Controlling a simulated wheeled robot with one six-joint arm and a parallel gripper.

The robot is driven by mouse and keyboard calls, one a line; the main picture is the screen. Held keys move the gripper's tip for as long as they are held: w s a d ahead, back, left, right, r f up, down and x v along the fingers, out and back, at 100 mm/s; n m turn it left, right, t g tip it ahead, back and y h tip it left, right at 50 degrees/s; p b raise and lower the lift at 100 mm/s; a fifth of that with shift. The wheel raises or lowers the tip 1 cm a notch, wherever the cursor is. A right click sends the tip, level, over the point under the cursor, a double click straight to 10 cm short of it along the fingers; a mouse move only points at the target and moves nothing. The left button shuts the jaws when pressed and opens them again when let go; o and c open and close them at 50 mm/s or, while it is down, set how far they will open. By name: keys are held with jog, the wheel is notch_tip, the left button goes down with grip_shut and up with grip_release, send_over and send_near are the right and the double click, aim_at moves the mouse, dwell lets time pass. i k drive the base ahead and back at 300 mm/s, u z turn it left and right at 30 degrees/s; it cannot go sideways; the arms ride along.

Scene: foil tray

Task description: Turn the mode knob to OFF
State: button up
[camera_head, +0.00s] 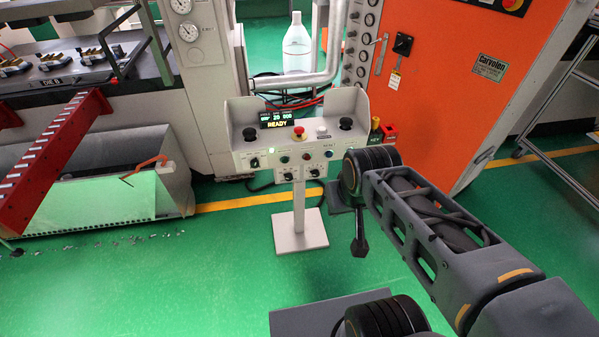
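A grey control console (296,215) stands on a post with a square foot in the middle of the view. Its sloped face carries small dark rotary knobs, at the left (254,162), lower middle (288,177) and lower right (314,172). Their labels are too small to read, so I cannot tell which is the mode knob or where it points. My arm comes in from the lower right, ending just right of the console. A dark part there (359,243), probably my gripper, hangs apart from the knobs; its fingers cannot be made out.
A red mushroom button (298,132) and two black knobs sit on the console's top. A yellow-and-black piece and a red tag (389,132) are at its right side. An orange cabinet (470,100) stands behind right. Green floor (215,275) is clear in front.

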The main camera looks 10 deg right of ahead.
aim_at(255, 163)
jog(key=k, duration=0.5)
jog(key=u, duration=0.05)
jog(key=i, duration=1)
jog(key=u, duration=0.9)
